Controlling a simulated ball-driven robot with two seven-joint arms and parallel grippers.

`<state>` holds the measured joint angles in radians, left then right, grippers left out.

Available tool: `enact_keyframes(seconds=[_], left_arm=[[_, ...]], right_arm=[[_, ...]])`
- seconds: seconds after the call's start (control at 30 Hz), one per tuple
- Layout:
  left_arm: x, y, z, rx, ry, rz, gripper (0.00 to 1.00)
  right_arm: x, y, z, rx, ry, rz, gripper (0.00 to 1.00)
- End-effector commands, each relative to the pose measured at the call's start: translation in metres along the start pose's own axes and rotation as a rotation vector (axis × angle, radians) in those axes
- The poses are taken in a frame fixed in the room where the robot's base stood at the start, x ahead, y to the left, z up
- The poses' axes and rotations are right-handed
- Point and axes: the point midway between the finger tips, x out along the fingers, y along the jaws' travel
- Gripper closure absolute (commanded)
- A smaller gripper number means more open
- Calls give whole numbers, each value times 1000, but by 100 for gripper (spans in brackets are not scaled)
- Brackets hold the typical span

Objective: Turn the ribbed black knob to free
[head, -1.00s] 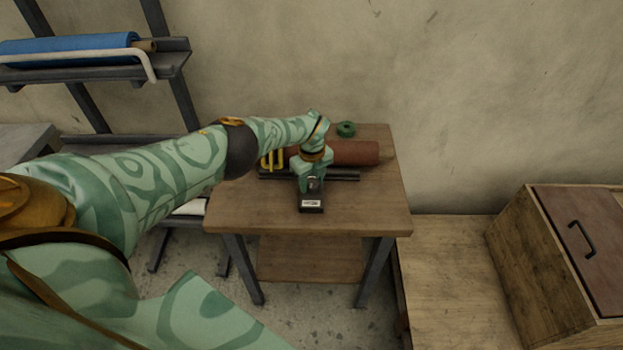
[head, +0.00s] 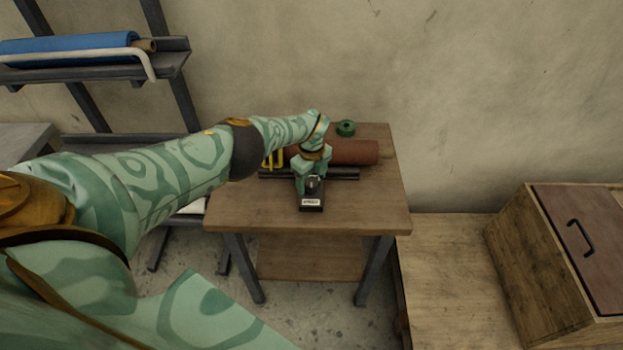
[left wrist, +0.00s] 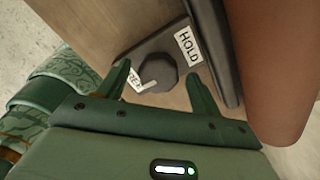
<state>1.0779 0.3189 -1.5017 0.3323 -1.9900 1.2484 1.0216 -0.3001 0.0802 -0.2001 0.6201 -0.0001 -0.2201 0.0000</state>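The ribbed black knob (left wrist: 158,73) stands on a dark plate with a white HOLD label (left wrist: 188,46) and a second white label (left wrist: 138,84), partly hidden, of which a few letters like "FREE" show. Which way the knob points is unclear. In the head view the dark block (head: 311,208) carrying it sits on the wooden table (head: 250,212). My left gripper (head: 312,188) is over the block, pointing down. In the left wrist view its fingers (left wrist: 160,84) stand apart on both sides of the knob, with gaps showing. My right gripper is out of view.
A brown-red roll (head: 355,152) and a dark bar (head: 340,174) lie behind the block. A green ring (head: 346,128) and a yellow item (head: 273,160) are close by. A rack with a blue roll (head: 70,46) stands left, a wooden cabinet (head: 540,250) right.

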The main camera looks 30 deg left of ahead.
Motion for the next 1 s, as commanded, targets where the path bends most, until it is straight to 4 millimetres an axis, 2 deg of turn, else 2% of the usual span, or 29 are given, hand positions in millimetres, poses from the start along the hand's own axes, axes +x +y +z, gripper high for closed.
enact_keyframes(seconds=[0.23, 0.37, 0.47, 0.7, 0.9, 1.0], left_arm=[[0, 1, -1, 1, 1, 2, 36], [-13, 0, -1, 2, 1, 0, 36], [-35, 0, 0, 3, 0, -1, 36], [-104, 0, 1, 3, 0, -2, 36], [-144, 0, 1, 2, -1, 0, 36], [-155, 0, 1, 1, 0, 1, 36]], right_arm=[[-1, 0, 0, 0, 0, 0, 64], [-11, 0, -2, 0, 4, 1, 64], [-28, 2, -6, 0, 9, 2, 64], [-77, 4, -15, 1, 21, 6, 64], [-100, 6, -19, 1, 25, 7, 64], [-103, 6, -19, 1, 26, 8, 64]])
